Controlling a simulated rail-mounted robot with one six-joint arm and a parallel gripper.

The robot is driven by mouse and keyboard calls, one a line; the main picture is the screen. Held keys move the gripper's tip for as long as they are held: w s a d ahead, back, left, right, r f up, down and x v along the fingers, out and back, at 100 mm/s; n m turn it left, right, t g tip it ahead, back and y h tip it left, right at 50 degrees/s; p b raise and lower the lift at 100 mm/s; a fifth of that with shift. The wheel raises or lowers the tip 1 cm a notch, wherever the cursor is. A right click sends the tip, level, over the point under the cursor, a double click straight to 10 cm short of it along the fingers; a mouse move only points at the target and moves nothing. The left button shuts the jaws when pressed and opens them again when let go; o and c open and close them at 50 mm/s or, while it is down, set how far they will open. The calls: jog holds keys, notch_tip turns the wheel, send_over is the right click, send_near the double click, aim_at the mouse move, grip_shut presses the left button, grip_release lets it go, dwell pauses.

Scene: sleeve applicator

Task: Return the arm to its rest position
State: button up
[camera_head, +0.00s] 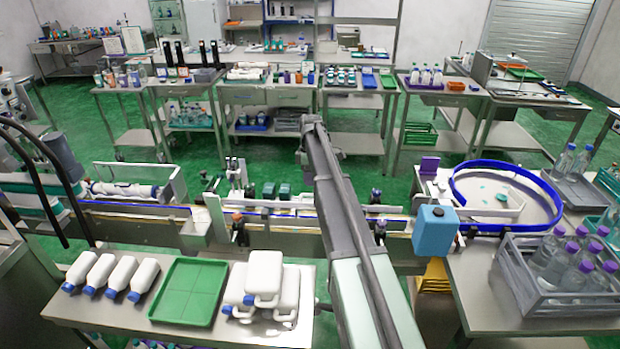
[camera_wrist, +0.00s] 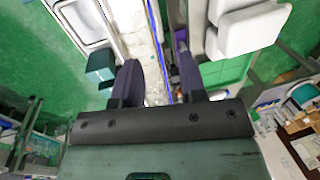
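My arm reaches up the middle of the head view, from the bottom edge to about the height of the back tables. I cannot make out my gripper in the head view. In the wrist view my gripper (camera_wrist: 157,78) shows two dark fingers spread apart, with nothing between them. The conveyor (camera_wrist: 133,35) runs below and beyond the fingers. It also shows in the head view (camera_head: 290,222), crossing behind my arm.
White bottles (camera_head: 110,275), a green tray (camera_head: 190,292) and white jugs (camera_head: 262,275) sit on the front left table. A grey crate (camera_head: 555,290) holds purple-capped bottles. Green floor (camera_head: 180,150) lies open behind the conveyor.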

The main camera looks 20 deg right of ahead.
jog(key=shift+f, duration=0.15)
jog(key=s+a+f+m+t+b, duration=0.1)
jog(key=s+a+f+m+b, duration=0.1)
jog(key=s+a+m, duration=0.4)
jog(key=s+a+f+m+t+h+b, duration=0.1)
jog(key=s+a+m, duration=0.5)
jog(key=s+a, duration=1)
jog(key=s+f+b, duration=0.1)
jog(key=s, duration=0.9)
jog(key=shift+s+a+f+b, duration=0.15)
jog(key=shift+a+f+b, duration=0.1)
jog(key=shift+f+b, duration=0.15)
dwell(0.6)
